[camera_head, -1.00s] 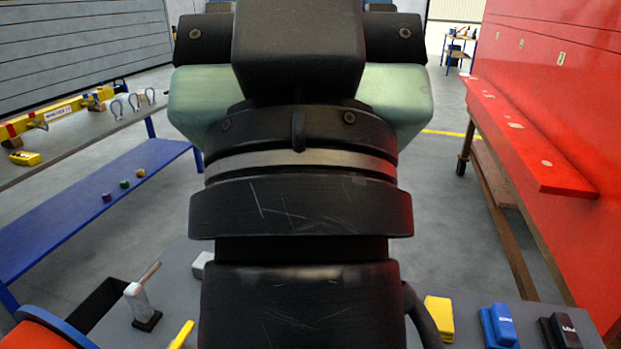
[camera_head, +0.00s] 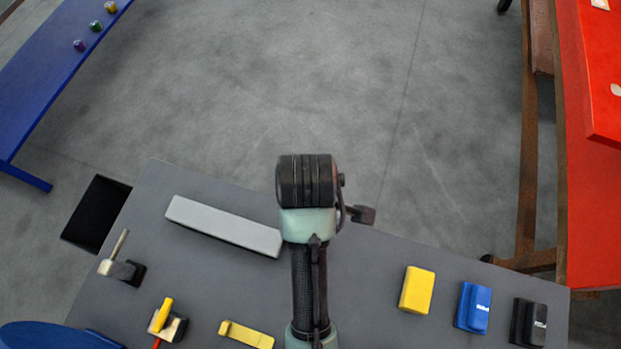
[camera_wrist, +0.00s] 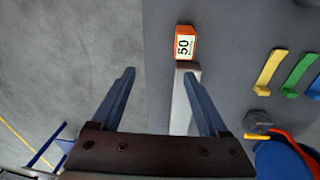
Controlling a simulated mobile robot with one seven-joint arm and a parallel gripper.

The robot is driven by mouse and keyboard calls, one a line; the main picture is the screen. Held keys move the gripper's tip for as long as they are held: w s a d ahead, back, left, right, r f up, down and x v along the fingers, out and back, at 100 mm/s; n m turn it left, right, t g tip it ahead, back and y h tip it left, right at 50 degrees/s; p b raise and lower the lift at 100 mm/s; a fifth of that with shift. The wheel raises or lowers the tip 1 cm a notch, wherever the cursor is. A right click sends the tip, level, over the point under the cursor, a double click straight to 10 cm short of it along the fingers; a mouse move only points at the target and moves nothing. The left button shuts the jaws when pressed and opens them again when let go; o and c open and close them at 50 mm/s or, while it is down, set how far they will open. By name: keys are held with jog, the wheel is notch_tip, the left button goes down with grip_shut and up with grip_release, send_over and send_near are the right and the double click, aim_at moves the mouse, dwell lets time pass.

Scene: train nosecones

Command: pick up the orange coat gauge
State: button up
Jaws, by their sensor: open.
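In the head view I cannot see the gauge; my arm covers part of the table there.
The light grey bar (camera_head: 225,226) lies along the table's far edge. Yellow (camera_head: 417,290), blue (camera_head: 473,307) and black (camera_head: 528,322) blocks stand at the right. A yellow strip (camera_head: 246,334) and a yellow-handled tool (camera_head: 166,322) lie near the front. A red structure (camera_head: 594,180) stands at far right.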

jog(key=s, duration=0.1)
jog(key=f+g, duration=0.1)
jog(key=s+f, duration=0.1)
jog(key=shift+s+d+n, duration=0.3)
jog(key=shift+s+n, duration=0.05)
jog(key=shift+n, duration=0.05)
jog(key=f, duration=0.5)
jog(key=shift+s+a+f, duration=0.1)
jog(key=shift+s+f, duration=0.1)
jog(key=shift+f, duration=0.65)
jog(key=f, duration=0.2)
jog(key=f+p, duration=0.1)
jog(key=f, duration=0.1)
jog(key=shift+s, duration=0.25)
jog(key=shift+w+f, duration=0.1)
jog(key=shift+f, duration=0.45)
grip_shut()
